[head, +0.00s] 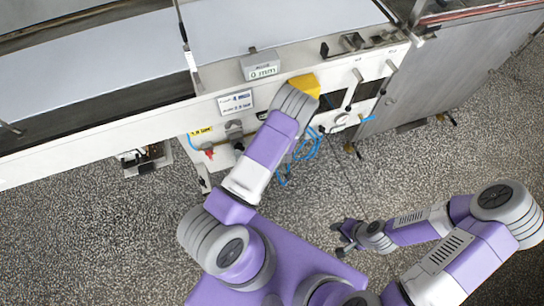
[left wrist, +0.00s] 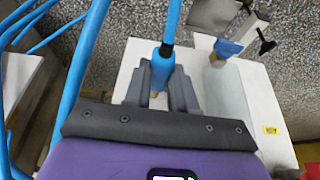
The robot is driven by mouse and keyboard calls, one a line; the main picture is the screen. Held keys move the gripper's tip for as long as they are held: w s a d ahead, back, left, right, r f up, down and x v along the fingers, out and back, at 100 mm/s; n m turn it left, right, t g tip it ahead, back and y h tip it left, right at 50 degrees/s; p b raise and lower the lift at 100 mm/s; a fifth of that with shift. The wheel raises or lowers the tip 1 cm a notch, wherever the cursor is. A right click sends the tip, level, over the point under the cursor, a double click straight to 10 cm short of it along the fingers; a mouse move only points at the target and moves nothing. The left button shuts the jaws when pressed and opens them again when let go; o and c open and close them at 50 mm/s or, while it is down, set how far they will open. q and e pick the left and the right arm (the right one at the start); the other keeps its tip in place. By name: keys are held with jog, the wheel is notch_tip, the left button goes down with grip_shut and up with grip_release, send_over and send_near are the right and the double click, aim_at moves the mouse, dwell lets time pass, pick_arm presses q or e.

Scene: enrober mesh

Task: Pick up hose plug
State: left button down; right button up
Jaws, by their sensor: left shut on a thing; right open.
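In the left wrist view, my left gripper (left wrist: 161,90) is shut on a blue cylindrical piece with a black upper end, which looks like the hose plug (left wrist: 162,66). A brownish tip shows at its lower end, between the fingers. Whether it is still seated or free of the white surface behind it, I cannot tell. In the head view, my left arm reaches to the machine's front panel and hides its gripper and the plug. My right gripper (head: 347,237) is open and empty over the floor, well away from the machine.
Loose blue hoses (head: 311,146) hang under the panel; they also run close by on the left of the left wrist view (left wrist: 89,60). A second blue fitting (left wrist: 226,47) stands to the right of the plug. A yellow part (head: 305,84) and levers line the panel. Speckled floor (head: 440,150) is clear.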

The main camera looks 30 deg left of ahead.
pick_arm(q)
notch_tip(320, 180, up, 7)
jog(key=shift+f+p, duration=0.2)
jog(key=shift+p, duration=0.9)
jog(key=s+d+p, duration=0.2)
jog(key=s+d, duration=1)
jog(key=d, duration=0.2)
jog(key=w+a+r+b, duration=0.3)
jog(key=w+a+r, duration=0.2)
jog(key=a, duration=0.1)
jog(key=shift+w+a+r, duration=0.15)
jog(key=shift+w+a+p, duration=0.3)
jog(key=shift+w+a, duration=1.6)
jog(key=shift+a, duration=0.25)
jog(key=shift+w+a+p, duration=0.3)
jog(key=shift+w+a, duration=1.2)
jog(key=shift+a, duration=0.3)
